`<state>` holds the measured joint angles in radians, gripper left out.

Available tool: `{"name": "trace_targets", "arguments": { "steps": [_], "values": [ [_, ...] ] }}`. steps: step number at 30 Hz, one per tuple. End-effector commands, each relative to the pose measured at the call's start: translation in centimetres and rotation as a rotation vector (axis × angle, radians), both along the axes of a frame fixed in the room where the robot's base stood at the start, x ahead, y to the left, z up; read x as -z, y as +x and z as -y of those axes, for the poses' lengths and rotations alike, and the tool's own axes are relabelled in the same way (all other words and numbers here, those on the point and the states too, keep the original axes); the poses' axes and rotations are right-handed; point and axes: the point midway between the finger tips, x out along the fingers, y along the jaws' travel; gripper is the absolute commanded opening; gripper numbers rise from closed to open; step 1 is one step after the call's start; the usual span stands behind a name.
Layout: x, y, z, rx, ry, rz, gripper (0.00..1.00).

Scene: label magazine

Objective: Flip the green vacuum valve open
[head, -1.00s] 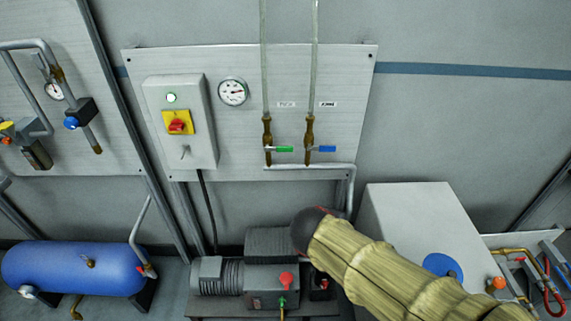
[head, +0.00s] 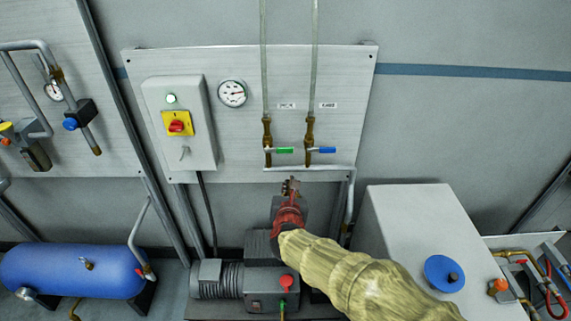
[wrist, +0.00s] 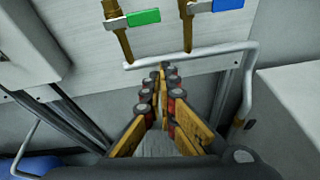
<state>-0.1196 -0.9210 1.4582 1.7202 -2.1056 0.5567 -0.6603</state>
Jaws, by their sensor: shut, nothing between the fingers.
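The green valve handle (head: 285,150) points sideways to the right from the left brass valve on the wall panel. It also shows in the wrist view, at the top (wrist: 144,17). My gripper (head: 290,184) is below the green handle and in front of the panel, apart from both valves. Its fingers (wrist: 164,74) are shut with nothing between them and point up toward the grey pipe under the valves. A blue valve handle (head: 327,150) sits to the right on a second brass valve, also sideways.
A grey pipe (head: 310,168) runs just under both valves and bends down at the right. A grey control box (head: 180,122) with a red switch and a gauge (head: 233,93) are at the left. A pump (head: 230,277) is below, and a grey cabinet (head: 405,215) stands at the right.

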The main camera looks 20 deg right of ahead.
Motion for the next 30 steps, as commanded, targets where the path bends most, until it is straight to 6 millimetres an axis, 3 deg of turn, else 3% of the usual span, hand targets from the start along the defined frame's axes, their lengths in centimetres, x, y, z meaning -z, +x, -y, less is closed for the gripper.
{"name": "trace_targets", "arguments": {
  "steps": [6,19,23,30],
  "values": [
    [0.0,0.3,-0.9,-0.076,-0.104,-0.040,0.00],
    [0.2,0.6,-0.7,-0.075,-0.108,-0.042,0.00],
    [0.8,1.8,-0.2,-0.074,-0.108,-0.042,0.00],
    [2.4,5.7,1.2,-0.073,-0.108,-0.043,0.00]
  ]
}}
